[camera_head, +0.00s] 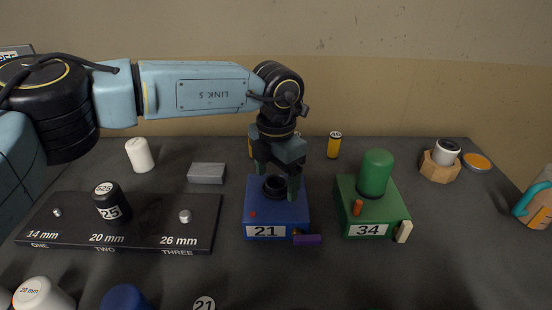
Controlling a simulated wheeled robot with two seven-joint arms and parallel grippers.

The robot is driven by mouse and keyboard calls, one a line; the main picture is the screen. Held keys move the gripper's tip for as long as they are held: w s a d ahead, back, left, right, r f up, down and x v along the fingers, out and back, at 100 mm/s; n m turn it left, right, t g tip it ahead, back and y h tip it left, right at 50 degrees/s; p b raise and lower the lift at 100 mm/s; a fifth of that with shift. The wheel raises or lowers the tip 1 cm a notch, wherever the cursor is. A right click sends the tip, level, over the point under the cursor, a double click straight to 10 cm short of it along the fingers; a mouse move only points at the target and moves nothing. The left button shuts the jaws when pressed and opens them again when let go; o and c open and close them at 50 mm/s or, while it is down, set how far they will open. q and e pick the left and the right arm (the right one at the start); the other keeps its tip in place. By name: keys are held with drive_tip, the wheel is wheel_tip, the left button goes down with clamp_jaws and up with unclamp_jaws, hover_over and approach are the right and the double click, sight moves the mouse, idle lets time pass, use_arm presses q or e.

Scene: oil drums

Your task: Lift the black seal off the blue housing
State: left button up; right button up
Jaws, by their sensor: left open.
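The blue housing (262,211) labelled 21 stands near the middle of the table in the head view. The black seal (276,187) is a dark ring on top of it. My left gripper (277,187) points down over the housing, open, with its fingers on either side of the seal. I cannot tell whether the fingers touch it. My right gripper is not in view.
A black rack (140,225) with a black cap (112,202) lies left. A grey block (207,173) sits behind.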

use_arm(q)
drive_tip(key=shift+f, duration=0.45)
drive_tip(key=c, duration=1.1)
drive_tip(key=shift+o, duration=0.2)
drive_tip(key=shift+r+p, duration=0.4)
drive_tip(key=shift+r, duration=0.5)
drive_tip(key=shift+r, duration=0.15)
drive_tip(key=shift+r+p, duration=0.9)
drive_tip(key=shift+r, duration=0.7)
